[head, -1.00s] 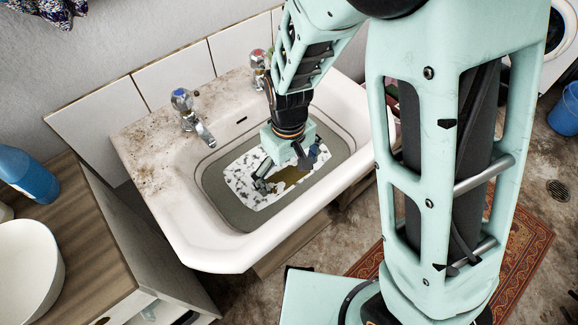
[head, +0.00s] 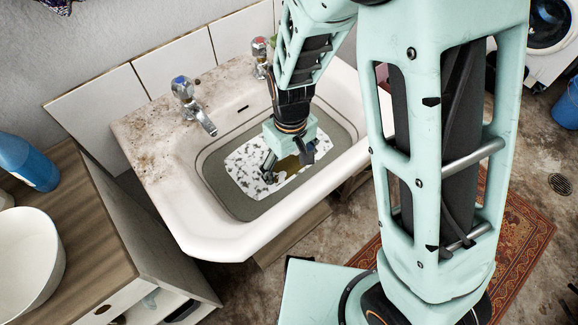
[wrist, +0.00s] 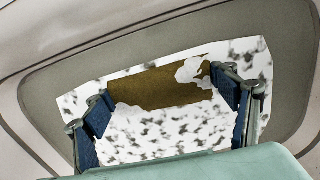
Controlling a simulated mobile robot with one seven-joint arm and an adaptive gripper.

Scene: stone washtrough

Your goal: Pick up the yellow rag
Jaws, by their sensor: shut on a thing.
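The yellow rag (wrist: 150,88) is a brownish-yellow patch in the sink, with white, dark-speckled suds around it and over part of it. In the head view the rag (head: 288,166) shows only partly, behind and between my fingers. My gripper (head: 289,162) reaches down into the basin. In the wrist view the two blue fingers of my gripper (wrist: 168,108) stand at the left and right ends of the rag, shut on it across its length. The fingertips are at the level of the suds, so how deep they grip cannot be told.
The white sink (head: 215,236) has walls all around my gripper. Two taps, one blue-topped (head: 190,103) and one red-topped (head: 262,50), stand at its back edge. A wooden counter (head: 95,235) with a white bowl (head: 25,255) and blue bottle (head: 28,163) is at the left.

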